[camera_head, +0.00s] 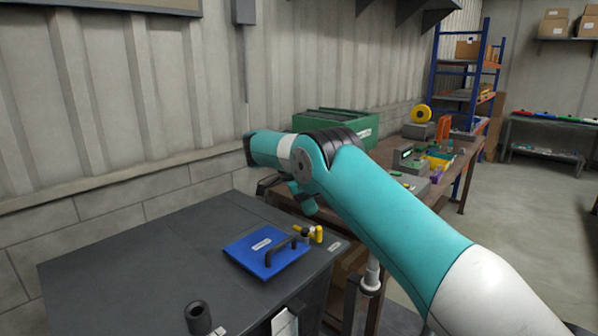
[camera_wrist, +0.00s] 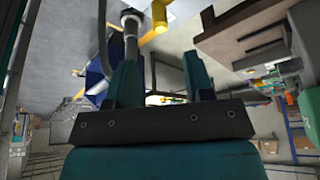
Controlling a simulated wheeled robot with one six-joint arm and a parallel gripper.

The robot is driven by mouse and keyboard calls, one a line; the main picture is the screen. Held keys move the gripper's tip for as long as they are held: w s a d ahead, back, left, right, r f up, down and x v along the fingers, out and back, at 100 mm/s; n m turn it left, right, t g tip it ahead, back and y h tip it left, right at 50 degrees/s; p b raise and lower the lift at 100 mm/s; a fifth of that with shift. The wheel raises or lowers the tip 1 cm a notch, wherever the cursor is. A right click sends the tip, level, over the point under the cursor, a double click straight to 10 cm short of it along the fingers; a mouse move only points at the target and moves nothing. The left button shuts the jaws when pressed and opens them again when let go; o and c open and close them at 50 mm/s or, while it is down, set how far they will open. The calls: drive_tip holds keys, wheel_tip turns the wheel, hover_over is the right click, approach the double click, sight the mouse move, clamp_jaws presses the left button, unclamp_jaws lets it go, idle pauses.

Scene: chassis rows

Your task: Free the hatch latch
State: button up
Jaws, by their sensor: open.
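The blue hatch (camera_head: 262,262) with a black arched handle lies on the dark cabinet top (camera_head: 130,262). A yellow latch (camera_head: 317,234) with a dark part sits at its back right corner. My gripper (camera_head: 286,190) is above and behind the hatch, clear of it, partly hidden by my wrist. In the wrist view, my gripper (camera_wrist: 160,62) has its two teal fingers apart with nothing visibly held between them. A grey rod with a dark end overlaps the left finger.
A dark hollow cylinder (camera_head: 198,318) stands at the cabinet's front. A brown workbench (camera_head: 400,185) with a green case (camera_head: 335,126) and several parts stands behind on the right. The corrugated wall (camera_head: 110,95) closes the left side. Most of the cabinet top is bare.

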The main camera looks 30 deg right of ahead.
drive_tip(key=p+v, duration=0.6)
drive_tip(key=shift+f, duration=0.1)
drive_tip(key=shift+c, duration=0.5)
idle(0.7)
